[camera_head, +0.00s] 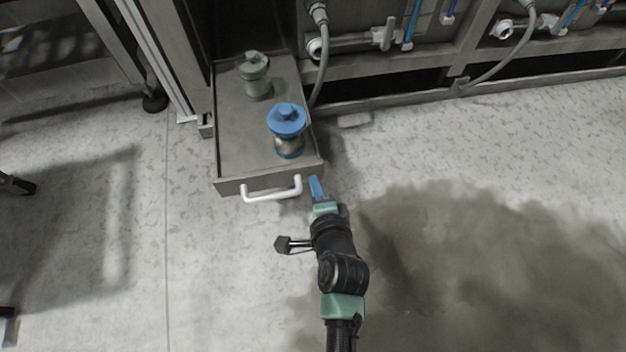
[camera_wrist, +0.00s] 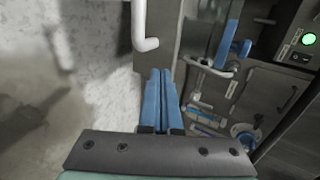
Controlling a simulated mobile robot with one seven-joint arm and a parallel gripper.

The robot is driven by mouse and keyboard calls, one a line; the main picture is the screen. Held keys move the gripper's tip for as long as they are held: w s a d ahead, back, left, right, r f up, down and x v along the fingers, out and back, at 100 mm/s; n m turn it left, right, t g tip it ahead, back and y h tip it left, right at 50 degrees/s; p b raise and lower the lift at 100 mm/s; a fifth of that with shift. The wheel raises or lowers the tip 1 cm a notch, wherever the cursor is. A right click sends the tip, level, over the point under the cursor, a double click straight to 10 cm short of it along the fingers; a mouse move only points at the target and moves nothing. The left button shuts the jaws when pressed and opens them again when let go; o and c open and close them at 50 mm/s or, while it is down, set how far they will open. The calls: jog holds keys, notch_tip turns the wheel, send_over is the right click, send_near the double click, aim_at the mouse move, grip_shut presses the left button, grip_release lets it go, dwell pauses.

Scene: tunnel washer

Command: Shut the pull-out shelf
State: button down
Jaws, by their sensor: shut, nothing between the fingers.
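The pull-out shelf (camera_head: 235,125) is a grey metal tray standing out from the machine at the upper left of the head view. Its white bar handle (camera_head: 270,193) is on the front face. The handle also shows at the top of the wrist view (camera_wrist: 145,25). My gripper (camera_head: 316,188) has blue fingers, pressed together and empty. It is just right of the handle's right end, near the shelf's front right corner. In the wrist view the fingertips (camera_wrist: 160,75) are just below the handle's bent end. I cannot tell whether they touch it.
A blue-capped canister (camera_head: 287,130) and a grey-green canister (camera_head: 255,75) stand on the shelf. Pipes and a grey hose (camera_head: 321,65) are right of it on the machine. A metal frame post is left of it. The floor (camera_head: 220,280) in front is clear, with a dark stain at right.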

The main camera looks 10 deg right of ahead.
jog(key=shift+w+b, duration=0.4)
jog(key=shift+w, duration=0.8)
